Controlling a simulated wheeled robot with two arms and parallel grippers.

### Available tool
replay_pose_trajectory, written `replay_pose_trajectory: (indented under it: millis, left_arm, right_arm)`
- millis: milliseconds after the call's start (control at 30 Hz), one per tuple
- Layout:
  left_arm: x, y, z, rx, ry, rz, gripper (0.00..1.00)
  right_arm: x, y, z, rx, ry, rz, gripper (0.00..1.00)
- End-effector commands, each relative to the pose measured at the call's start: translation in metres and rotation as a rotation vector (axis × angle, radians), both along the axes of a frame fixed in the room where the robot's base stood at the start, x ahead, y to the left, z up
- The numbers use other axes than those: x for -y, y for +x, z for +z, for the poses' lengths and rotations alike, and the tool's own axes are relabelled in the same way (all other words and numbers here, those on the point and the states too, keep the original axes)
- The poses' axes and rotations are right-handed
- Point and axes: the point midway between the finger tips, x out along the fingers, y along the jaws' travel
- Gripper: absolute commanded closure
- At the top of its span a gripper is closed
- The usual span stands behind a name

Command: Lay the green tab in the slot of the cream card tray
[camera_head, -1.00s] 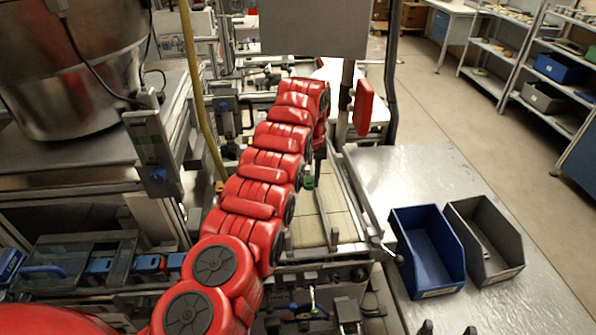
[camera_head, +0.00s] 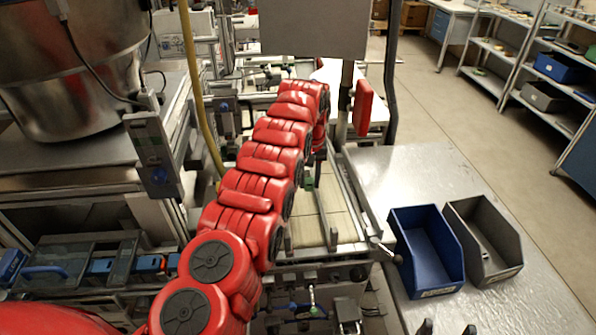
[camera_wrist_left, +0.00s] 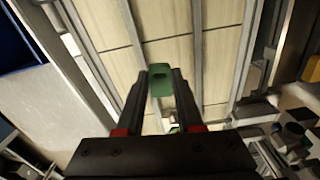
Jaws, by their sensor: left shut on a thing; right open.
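My left gripper (camera_wrist_left: 160,98) is shut on the green tab (camera_wrist_left: 160,78), which sticks out between its fingertips in the left wrist view. In the head view the green tab (camera_head: 309,183) is a small patch, partly hidden by my red left arm. The tab is over a cream panelled surface (camera_head: 338,225) framed by grey metal rails, also seen in the left wrist view (camera_wrist_left: 100,22). I cannot tell for certain whether this surface is the cream card tray, and no slot can be made out. My right gripper (camera_head: 447,328) shows only two dark, separated fingertips at the bottom edge; it is open.
A blue bin (camera_head: 428,250) and a grey bin (camera_head: 485,240) stand on the metal table (camera_head: 400,170) at the right. A red box (camera_head: 363,107) on a post stands beside my left arm. Metal machinery crowds the left. The table behind the bins is clear.

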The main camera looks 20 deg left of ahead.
Motion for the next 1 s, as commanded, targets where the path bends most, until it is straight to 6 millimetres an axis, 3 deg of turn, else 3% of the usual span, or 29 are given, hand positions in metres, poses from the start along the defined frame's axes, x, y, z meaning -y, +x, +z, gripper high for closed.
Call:
replay_pose_trajectory:
  millis: [1000]
  left_arm:
    - [-0.005, -0.006, -0.014, -0.005, 0.000, 0.102, 1.00]
  right_arm:
    - [0.000, 0.000, 0.014, 0.000, 0.000, 0.000, 0.35]
